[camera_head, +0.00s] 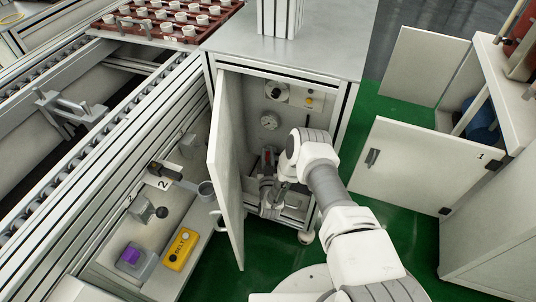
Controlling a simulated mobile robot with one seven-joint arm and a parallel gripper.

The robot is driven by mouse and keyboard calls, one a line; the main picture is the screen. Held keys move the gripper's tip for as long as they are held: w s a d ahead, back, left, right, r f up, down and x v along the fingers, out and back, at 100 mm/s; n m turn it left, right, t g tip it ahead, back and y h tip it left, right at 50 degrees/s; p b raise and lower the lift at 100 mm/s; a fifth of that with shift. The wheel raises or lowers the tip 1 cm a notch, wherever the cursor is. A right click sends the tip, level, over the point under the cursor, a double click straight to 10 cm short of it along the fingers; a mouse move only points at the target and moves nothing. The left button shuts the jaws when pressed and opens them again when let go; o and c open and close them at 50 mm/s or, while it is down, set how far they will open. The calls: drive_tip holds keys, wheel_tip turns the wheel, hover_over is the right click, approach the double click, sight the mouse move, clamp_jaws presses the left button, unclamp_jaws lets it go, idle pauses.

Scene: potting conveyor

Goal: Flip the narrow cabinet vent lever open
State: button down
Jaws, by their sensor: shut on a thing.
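The narrow cabinet (340,108) stands in the middle of the view under a grey top, with its pale door (228,165) swung open to the left. My arm reaches in from the lower right. My gripper (279,190) is low inside the cabinet, shut on a small grey part at the lower fittings, which I take to be the vent lever (266,184). The gripper and its wrist hide much of the lever, so its angle cannot be told. A small red part (268,157) shows just above and left of the gripper.
A round gauge (269,121), a dark knob (275,91) and a yellow button (309,102) are on the cabinet's back panel. The open door edge is close on the left. A yellow button box (181,250) sits by the conveyor. Another open cabinet door (415,170) stands at right.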

drive_tip(key=shift+d, duration=0.1)
drive_tip(key=shift+w+a+r+n+p, duration=0.2)
drive_tip(key=shift+n+p, duration=0.1)
drive_tip(key=shift+n, duration=0.3)
drive_tip(key=shift+f+g, duration=0.15)
drive_tip(key=shift+g, duration=0.15)
drive_tip(key=c, duration=0.8)
unclamp_jaws()
drive_tip(key=shift+o, duration=0.2)
drive_tip(key=shift+s, duration=0.25)
